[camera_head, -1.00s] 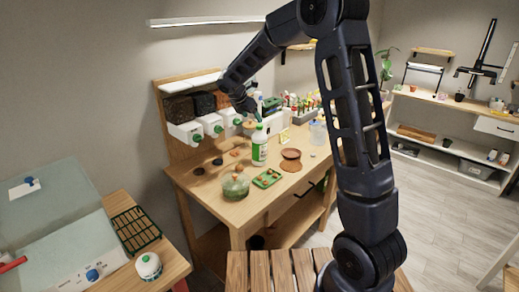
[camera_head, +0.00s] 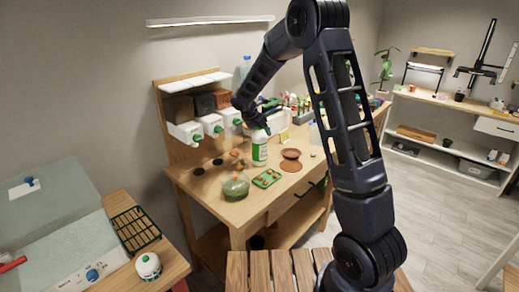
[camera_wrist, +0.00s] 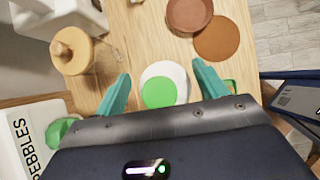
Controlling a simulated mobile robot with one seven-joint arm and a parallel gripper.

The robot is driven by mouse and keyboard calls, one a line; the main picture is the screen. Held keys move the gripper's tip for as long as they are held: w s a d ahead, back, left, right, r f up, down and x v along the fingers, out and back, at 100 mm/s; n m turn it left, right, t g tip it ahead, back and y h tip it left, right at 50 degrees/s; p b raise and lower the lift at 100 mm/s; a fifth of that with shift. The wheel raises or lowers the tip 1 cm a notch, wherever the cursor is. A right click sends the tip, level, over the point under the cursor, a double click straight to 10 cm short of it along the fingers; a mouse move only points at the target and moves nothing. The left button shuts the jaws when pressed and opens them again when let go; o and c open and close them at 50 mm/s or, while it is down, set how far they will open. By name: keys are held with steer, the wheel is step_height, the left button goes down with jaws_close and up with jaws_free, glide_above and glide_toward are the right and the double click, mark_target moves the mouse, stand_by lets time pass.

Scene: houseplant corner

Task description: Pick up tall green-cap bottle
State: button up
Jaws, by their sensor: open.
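The tall green-cap bottle (camera_head: 259,154) stands upright on the wooden bench in the head view, white with a green label. My gripper (camera_head: 266,130) is over its top and hides the cap there. In the wrist view the bottle shows from above as a round green cap (camera_wrist: 158,92) on white shoulders. The teal fingers of my gripper (camera_wrist: 162,88) are spread, one on each side of the cap, with a gap visible around it. I cannot tell how far the fingertips reach down the bottle.
White bins with green knobs (camera_head: 213,126) stand behind; one labelled PEBBLES (camera_wrist: 22,146) is at the wrist view's lower left. A wooden-topped object (camera_wrist: 72,50) is close by. A terracotta dish (camera_head: 291,153), green tray (camera_head: 267,178) and glass bowl (camera_head: 235,187) stand around the bottle.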

steer(key=shift+f, duration=0.1)
steer(key=shift+c, duration=0.4)
steer(key=c, duration=1.4)
steer(key=shift+f, duration=0.1)
jaws_close()
steer(key=shift+s, duration=0.1)
